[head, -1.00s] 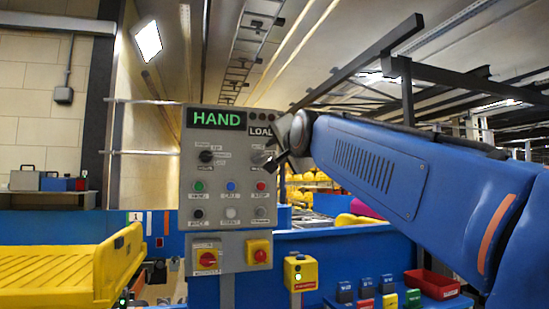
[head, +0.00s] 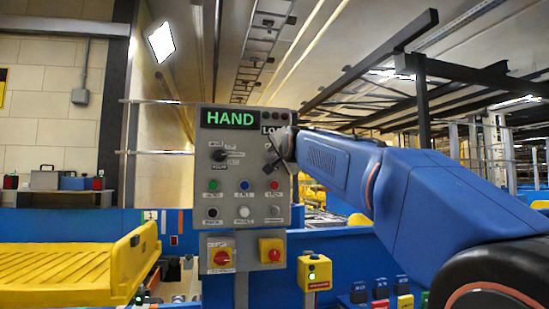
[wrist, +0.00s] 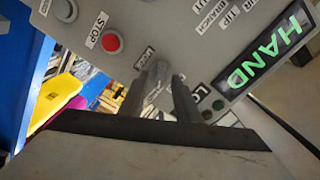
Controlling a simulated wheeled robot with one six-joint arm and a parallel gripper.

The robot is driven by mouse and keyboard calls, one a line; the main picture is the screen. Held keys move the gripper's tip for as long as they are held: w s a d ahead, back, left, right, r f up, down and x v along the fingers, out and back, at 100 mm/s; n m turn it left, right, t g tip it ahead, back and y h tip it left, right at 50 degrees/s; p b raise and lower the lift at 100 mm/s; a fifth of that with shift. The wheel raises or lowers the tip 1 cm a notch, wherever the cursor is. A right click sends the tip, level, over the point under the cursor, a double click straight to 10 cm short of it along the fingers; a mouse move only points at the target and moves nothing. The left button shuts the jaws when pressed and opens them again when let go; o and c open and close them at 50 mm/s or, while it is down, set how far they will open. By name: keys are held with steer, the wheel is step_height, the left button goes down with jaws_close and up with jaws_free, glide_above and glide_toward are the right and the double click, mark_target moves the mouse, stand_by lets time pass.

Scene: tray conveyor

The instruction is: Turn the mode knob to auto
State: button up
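The grey control panel (head: 205,215) stands at the middle of the head view, its display (head: 229,119) reading HAND in green. A black selector knob (head: 219,155) with small labels sits at its upper left.
Several push buttons lie below, including a red STOP button (wrist: 111,41) near the fingers. A yellow box (head: 314,272) with a green light stands to the right, and a yellow tray (head: 60,272) to the left.

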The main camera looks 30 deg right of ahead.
mark_target(272, 157)
steer(key=shift+x, duration=1.1)
steer(key=shift+c, duration=0.3)
jaws_close()
steer(key=shift+n, duration=0.4)
steer(key=n, duration=0.5)
steer(key=shift+n, duration=0.3)
steer(key=n, duration=0.5)
steer(key=shift+f+n, duration=0.1)
steer(key=shift+n, duration=0.3)
